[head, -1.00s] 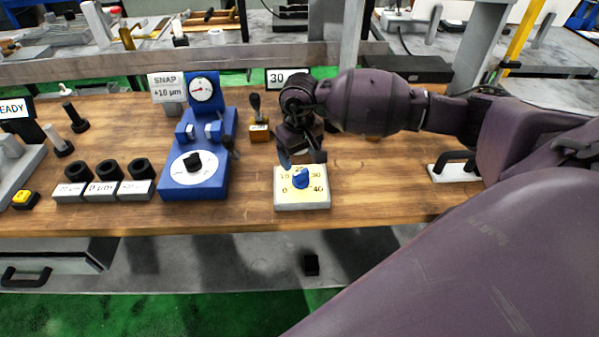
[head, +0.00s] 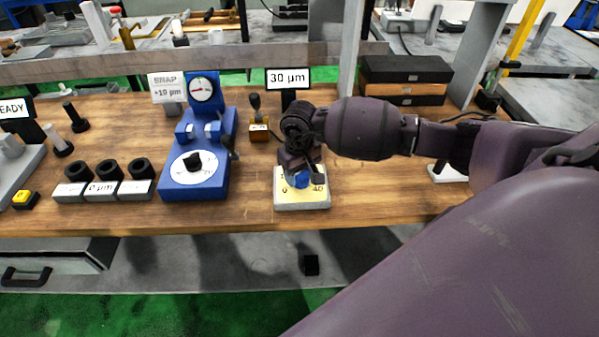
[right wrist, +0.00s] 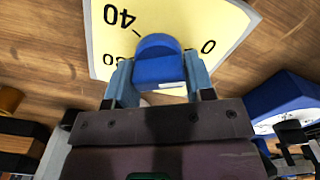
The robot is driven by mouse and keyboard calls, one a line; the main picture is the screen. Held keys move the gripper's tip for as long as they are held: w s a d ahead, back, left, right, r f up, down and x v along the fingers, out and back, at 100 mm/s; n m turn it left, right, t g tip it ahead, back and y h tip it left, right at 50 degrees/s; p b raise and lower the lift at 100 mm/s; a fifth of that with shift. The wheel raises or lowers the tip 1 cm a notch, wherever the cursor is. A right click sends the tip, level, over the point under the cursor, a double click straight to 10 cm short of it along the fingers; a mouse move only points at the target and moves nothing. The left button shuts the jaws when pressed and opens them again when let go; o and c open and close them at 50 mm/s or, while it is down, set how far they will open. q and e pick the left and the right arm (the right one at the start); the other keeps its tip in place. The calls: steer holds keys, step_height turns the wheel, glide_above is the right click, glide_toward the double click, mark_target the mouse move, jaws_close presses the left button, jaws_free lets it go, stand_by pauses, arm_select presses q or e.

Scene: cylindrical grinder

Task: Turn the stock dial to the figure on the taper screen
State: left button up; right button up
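The stock dial (head: 302,199) is a pale block with a yellow face on the bench; 0 and 40 show clearly, other figures are partly covered. Its blue knob (head: 302,181) also shows in the right wrist view (right wrist: 158,60); I cannot tell which figure it points to. My right gripper (head: 302,175) is down over the dial. In the right wrist view its light blue fingers (right wrist: 159,80) straddle the knob closely, one on each side; whether they press on it I cannot tell. The taper screen (head: 288,79) behind reads 30 µm. My left gripper is not in view.
Left of the dial stands a blue gauge fixture (head: 195,190) with a black knob on a white disc. A SNAP +10 µm sign (head: 166,88), a small block with a black lever (head: 258,130) and several black rings (head: 107,170) are nearby. Dark stacked boxes (head: 405,75) stand back right.

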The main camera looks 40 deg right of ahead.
steer(key=c, duration=0.4)
steer(key=shift+o, duration=0.2)
